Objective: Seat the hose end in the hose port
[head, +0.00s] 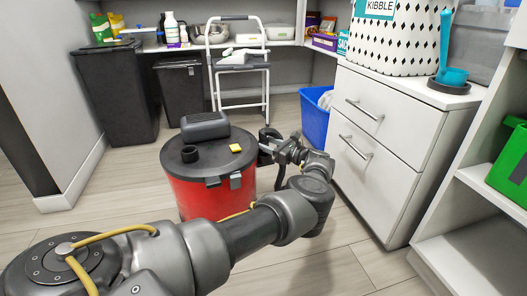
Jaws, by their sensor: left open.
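A red canister vacuum (198,197) with a dark lid stands on the floor in the middle of the head view. A short black round collar (189,153), which looks like the hose port, rises from the left of its lid. My left gripper (266,149) is open at the right edge of the lid, far from the collar. A dark rounded piece (268,134) shows just behind the gripper; I cannot tell if it is the hose end or part of the vacuum. No hose is clearly visible. My right gripper is out of view.
A yellow block (235,148) and a grey handle housing (205,125) are on the lid. A white drawer cabinet (377,147) and blue bin (315,117) stand to the right. A step stool (240,85) and black bins (118,95) are behind. Floor at left is clear.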

